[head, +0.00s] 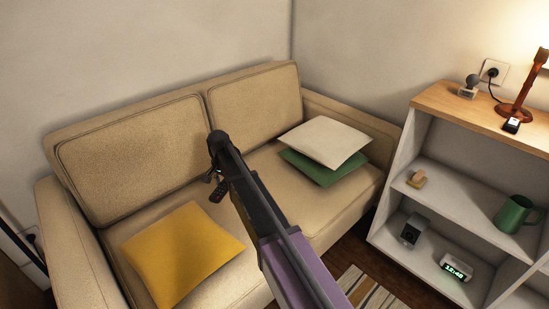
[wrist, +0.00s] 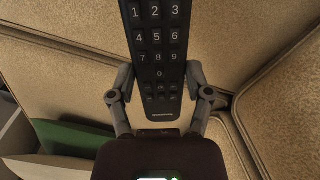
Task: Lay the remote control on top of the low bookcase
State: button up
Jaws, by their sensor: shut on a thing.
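The black remote control (wrist: 158,45) with white number keys is held between the two fingers of my gripper (wrist: 160,82) in the wrist view. The fingers touch its sides near its lower end. Its far end runs out of the top of that view. In the head view a small dark part of the remote (head: 218,192) shows below the end of my arm, above the sofa seat. My arm hides much of the gripper there. The low bookcase (head: 437,98) stands at the right, with a light wooden top and white shelves.
The bookcase top holds a grey webcam-like object (head: 470,86), a lamp (head: 517,110) and a small dark item (head: 511,126). The beige sofa (head: 130,145) carries yellow (head: 180,250), cream (head: 325,141) and green (head: 315,172) cushions.

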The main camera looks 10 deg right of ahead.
notch_tip(320, 180, up, 52)
jog(key=p, duration=5.2)
jog(key=shift+r, duration=0.25)
jog(key=shift+d, duration=0.1)
